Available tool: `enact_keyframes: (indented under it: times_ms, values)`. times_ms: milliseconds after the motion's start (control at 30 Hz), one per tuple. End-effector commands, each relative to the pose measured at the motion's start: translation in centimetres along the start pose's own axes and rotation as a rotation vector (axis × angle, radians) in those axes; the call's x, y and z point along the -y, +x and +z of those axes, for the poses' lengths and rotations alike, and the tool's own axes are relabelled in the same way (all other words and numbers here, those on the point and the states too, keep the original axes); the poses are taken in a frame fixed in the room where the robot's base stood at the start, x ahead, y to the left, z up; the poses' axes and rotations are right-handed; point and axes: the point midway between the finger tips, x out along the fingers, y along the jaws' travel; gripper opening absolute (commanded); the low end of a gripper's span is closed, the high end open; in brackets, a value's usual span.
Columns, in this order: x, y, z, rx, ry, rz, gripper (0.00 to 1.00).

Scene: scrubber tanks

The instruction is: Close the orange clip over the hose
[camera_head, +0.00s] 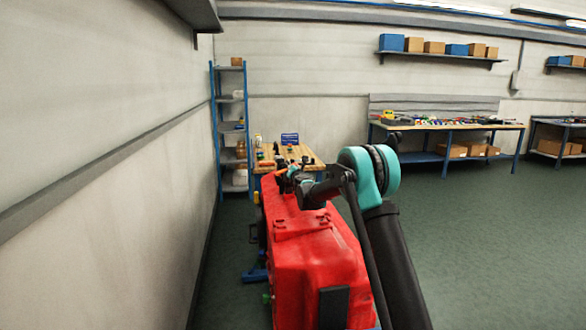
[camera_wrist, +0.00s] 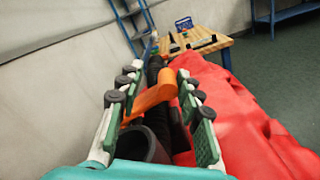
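The orange clip (camera_wrist: 152,97) shows between my fingers in the wrist view, as a curved band slanting from upper right to lower left beside the red tank (camera_wrist: 235,120). I cannot tell whether it is latched. The black ribbed hose (camera_wrist: 154,68) runs behind the clip. A dark round tube end (camera_wrist: 138,145) shows below it, between the fingers. My gripper (camera_wrist: 159,82) is open, one green-padded finger on each side of the clip; contact is unclear. In the head view my gripper (camera_head: 286,178) is over the far end of the red tank (camera_head: 305,245), small and partly hidden by my arm.
A wooden workbench (camera_head: 308,153) with small items stands just beyond the tank. A blue shelf rack (camera_head: 231,125) and the wall are close on the left. Another bench (camera_head: 450,126) stands at the back. The floor (camera_head: 470,230) on the right is clear.

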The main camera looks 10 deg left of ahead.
Motion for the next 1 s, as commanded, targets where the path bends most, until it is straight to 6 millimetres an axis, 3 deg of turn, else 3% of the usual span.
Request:
enact_keyframes:
  times_ms: [267, 433, 800, 1000]
  values:
    - [0.0, 0.0, 0.0, 0.0, 0.0, 0.0, 0.39]
    - [0.0, -1.0, 0.0, 0.0, 0.0, 0.0, 0.39]
    - [0.0, -8.1, 0.0, 0.0, 0.0, 0.0, 0.39]
    - [0.0, -11.0, 0.0, 0.0, 0.0, -0.001, 0.39]
